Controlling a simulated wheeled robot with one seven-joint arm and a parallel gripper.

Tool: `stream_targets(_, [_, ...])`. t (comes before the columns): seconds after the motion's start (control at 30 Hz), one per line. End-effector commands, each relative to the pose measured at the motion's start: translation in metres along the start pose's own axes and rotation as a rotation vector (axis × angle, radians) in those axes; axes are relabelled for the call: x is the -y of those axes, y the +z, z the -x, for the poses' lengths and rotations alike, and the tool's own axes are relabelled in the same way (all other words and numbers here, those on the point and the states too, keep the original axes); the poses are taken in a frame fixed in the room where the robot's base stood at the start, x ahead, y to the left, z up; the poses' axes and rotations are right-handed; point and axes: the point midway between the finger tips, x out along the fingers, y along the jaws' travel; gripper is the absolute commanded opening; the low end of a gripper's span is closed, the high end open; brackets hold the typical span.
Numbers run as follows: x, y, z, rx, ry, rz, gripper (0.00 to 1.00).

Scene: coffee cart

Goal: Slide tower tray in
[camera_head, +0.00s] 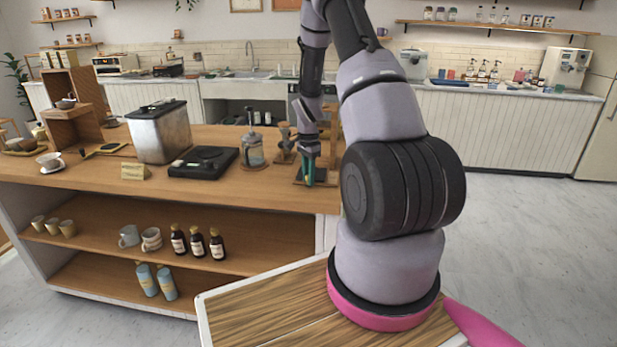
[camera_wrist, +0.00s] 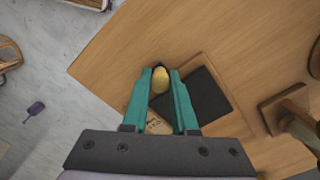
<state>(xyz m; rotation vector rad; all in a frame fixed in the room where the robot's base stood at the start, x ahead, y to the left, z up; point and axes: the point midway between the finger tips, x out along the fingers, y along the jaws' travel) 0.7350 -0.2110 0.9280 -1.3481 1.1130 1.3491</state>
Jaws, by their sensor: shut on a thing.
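My gripper (camera_head: 309,172) reaches down at the right end of the wooden cart top. In the wrist view its teal fingers (camera_wrist: 162,82) are shut on a small yellow rounded thing (camera_wrist: 160,80) at their tips. Under and beside them is a flat wooden tray or base with a dark square panel (camera_wrist: 208,97). A wooden stand (camera_wrist: 285,108) rises right of it, seen from above and partly cut off. In the head view wooden stands (camera_head: 283,140) show just left of the gripper. My arm and fingers hide part of the tray, and I cannot tell how far out it sits.
A glass press (camera_head: 252,150), a black scale (camera_head: 203,162) and a steel bin (camera_head: 160,130) stand on the cart to the left. A wooden tower-like cabinet (camera_head: 72,112) is at the far left. Open floor (camera_head: 540,230) lies right of the cart.

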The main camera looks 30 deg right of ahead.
Motion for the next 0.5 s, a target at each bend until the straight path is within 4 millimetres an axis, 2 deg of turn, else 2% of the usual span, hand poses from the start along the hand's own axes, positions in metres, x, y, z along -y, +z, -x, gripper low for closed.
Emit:
stream_targets(0.13, [0.008, -0.007, 0.000, -0.001, -0.002, -0.002, 0.00])
stream_targets(0.33, [0.039, -0.038, 0.000, -0.002, -0.004, -0.001, 0.00])
stream_targets(0.5, [0.054, -0.053, 0.000, -0.001, -0.002, 0.000, 0.00])
